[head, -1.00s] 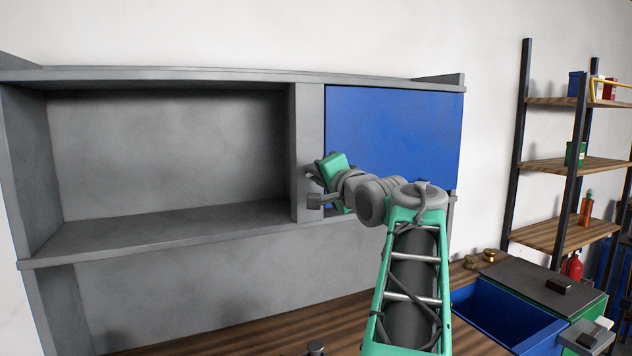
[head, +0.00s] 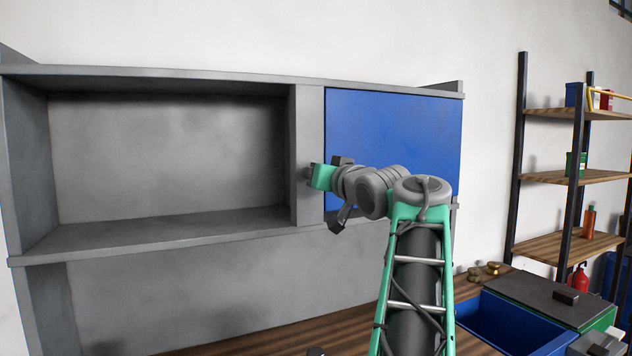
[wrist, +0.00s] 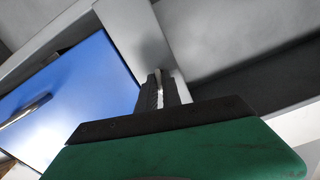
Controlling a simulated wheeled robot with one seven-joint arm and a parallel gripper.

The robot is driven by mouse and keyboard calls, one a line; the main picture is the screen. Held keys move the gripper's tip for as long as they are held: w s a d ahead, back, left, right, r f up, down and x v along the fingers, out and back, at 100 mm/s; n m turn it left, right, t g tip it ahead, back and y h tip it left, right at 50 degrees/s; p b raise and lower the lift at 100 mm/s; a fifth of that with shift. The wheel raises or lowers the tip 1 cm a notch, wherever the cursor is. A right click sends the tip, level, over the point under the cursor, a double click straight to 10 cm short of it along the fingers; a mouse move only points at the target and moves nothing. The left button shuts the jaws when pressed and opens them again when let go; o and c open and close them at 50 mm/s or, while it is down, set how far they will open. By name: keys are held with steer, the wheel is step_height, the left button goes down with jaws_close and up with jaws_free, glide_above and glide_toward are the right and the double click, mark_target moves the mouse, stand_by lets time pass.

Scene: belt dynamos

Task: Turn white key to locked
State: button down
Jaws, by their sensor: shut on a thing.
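In the wrist view, the two dark fingers of my gripper (wrist: 162,90) are closed on a thin white piece, the white key (wrist: 160,97). They are at the grey upright post (wrist: 130,35) beside the blue door. Most of the key is hidden between the fingers, so I cannot tell its angle or any lock marking. In the head view, my gripper (head: 312,175) is at the grey post (head: 309,120) left of the blue door (head: 395,140). The key is not discernible there.
The blue door carries a metal handle (wrist: 26,112) in the wrist view. An open grey compartment (head: 170,150) lies left of the post. A wooden worktop (head: 260,335) runs below, with a blue drawer (head: 500,325) at right. A shelf rack (head: 575,178) stands at far right.

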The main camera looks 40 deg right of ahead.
steer(key=shift+n+b, duration=0.4)
steer(key=shift+n, duration=0.8)
steer(key=c, duration=1.5)
jaws_free()
steer(key=shift+s, duration=0.1)
steer(key=b+v, duration=0.1)
steer(key=v, duration=0.6)
steer(key=shift+s+a, duration=0.15)
steer(key=shift+s, duration=0.15)
